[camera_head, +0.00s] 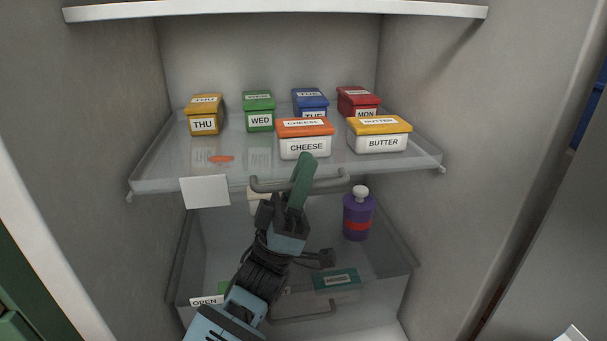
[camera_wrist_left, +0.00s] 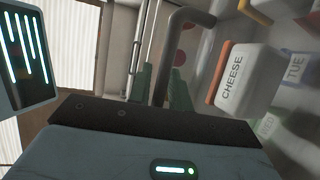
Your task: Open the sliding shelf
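The clear sliding shelf (camera_head: 165,175) spans the fridge in the head view and holds several labelled containers. Its grey bar handle (camera_head: 330,183) runs along the front edge, and it also shows in the left wrist view (camera_wrist_left: 187,20). My left gripper (camera_head: 303,180) is at the middle of this handle, with one green finger showing over it. In the left wrist view the handle lies between the two green fingers of the gripper (camera_wrist_left: 160,88). Little gap shows, and I cannot tell whether they press on it. My right gripper is not in view.
The cheese box (camera_head: 305,146) and butter box (camera_head: 379,142) stand near the shelf's front edge. Below is a clear drawer (camera_head: 360,300) with its own handle and a purple bottle (camera_head: 358,217). Fridge walls (camera_head: 110,95) close in both sides.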

